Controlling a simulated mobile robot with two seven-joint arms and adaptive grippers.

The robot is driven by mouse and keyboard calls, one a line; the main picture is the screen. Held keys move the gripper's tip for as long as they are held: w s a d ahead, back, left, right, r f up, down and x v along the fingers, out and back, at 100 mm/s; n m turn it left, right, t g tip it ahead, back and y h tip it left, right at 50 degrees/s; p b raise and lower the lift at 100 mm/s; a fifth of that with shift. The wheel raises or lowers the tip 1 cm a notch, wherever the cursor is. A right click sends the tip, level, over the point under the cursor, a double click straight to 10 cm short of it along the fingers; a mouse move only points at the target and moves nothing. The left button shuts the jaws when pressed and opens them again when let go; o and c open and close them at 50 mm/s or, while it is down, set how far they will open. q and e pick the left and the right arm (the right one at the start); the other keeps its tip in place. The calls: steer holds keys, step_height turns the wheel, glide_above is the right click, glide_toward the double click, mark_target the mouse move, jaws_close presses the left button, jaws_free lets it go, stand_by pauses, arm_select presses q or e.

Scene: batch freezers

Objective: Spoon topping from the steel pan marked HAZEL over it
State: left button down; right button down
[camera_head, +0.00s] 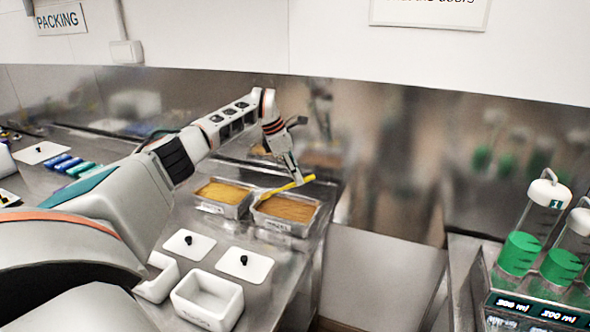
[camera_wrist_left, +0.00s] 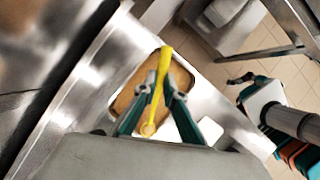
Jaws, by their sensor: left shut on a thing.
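My left gripper (camera_head: 291,177) is shut on a yellow spoon (camera_head: 288,187) above the right-hand steel pan (camera_head: 280,225), which holds brown crumbly topping. In the left wrist view the spoon (camera_wrist_left: 163,68) lies between the fingers of the left gripper (camera_wrist_left: 160,98), with the brown topping behind it. Whether the spoon touches the topping, I cannot tell. A second steel pan (camera_head: 222,209) with golden topping stands just left of it. The pans' front labels are too small to read. My right gripper is not in view.
A white tub (camera_head: 207,301) stands at the counter's front, with another (camera_head: 157,281) partly hidden behind my left arm. Two white lids with black knobs (camera_head: 189,244) (camera_head: 244,264) lie between tubs and pans. Green-filled dispensers (camera_head: 522,250) stand at right, beyond a gap.

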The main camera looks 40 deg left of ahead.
arm_select(q)
steer(key=shift+w+d+g+y, duration=0.6)
steer(key=shift+w+d, duration=0.2)
steer(key=shift+d, duration=0.05)
steer(key=shift+w+r+g, duration=0.1)
steer(key=shift+g, duration=0.2)
steer(key=shift+d+y, duration=0.1)
steer(key=shift+y, duration=0.2)
